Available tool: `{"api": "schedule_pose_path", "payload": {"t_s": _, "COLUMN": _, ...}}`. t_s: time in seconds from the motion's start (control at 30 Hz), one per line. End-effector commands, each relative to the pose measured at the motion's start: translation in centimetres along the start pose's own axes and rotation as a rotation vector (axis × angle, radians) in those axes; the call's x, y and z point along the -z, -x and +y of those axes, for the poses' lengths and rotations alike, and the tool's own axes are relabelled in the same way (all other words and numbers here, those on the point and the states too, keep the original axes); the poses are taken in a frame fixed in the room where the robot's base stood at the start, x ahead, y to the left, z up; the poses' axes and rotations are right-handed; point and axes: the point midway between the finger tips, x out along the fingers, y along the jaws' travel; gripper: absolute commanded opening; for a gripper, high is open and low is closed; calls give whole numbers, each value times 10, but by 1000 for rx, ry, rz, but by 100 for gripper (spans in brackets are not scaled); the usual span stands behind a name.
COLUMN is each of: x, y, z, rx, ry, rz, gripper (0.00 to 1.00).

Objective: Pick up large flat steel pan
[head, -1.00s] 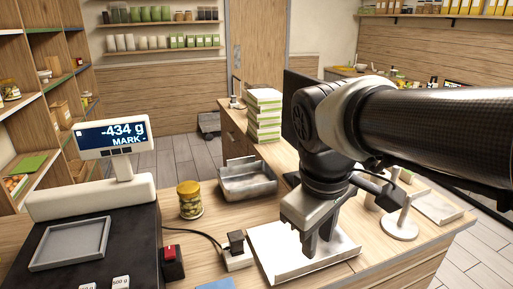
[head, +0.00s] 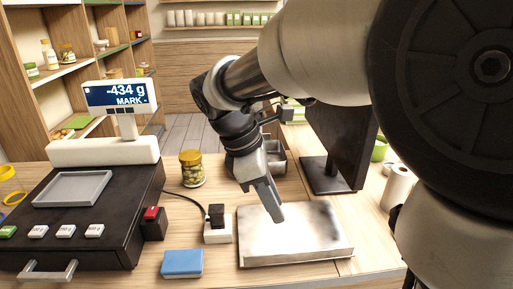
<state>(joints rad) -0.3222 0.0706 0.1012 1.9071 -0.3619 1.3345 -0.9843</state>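A large flat steel pan (head: 298,238), pale and shiny with dark smudges, lies on the wooden counter in the lower middle of the head view. My gripper (head: 274,206) points down over the pan's back left part. Its fingers overlap each other from this side, so the gap between them is hidden. I cannot tell whether the fingertips touch the pan. Nothing hangs from the gripper.
A deeper metal tray (head: 275,160) stands behind my gripper. A dark monitor (head: 340,140) stands behind the pan to the right. Left of the pan are a jar (head: 192,168), a small black-and-white device (head: 217,226), a blue block (head: 182,263) and a scale (head: 90,235).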

Motion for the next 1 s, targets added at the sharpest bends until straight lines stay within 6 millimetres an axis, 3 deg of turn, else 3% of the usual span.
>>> {"api": "schedule_pose_path", "payload": {"t_s": 0.23, "x": 6, "y": -12, "z": 3, "rx": 9, "ry": 52, "rz": -20, "gripper": 27}}
{"api": "schedule_pose_path", "payload": {"t_s": 0.7, "x": 4, "y": -108, "z": 2, "rx": 11, "ry": 48, "rz": -18, "gripper": 27}}
{"api": "schedule_pose_path", "payload": {"t_s": 1.0, "x": 3, "y": -132, "z": 2, "rx": 7, "ry": 49, "rz": -18, "gripper": 27}}
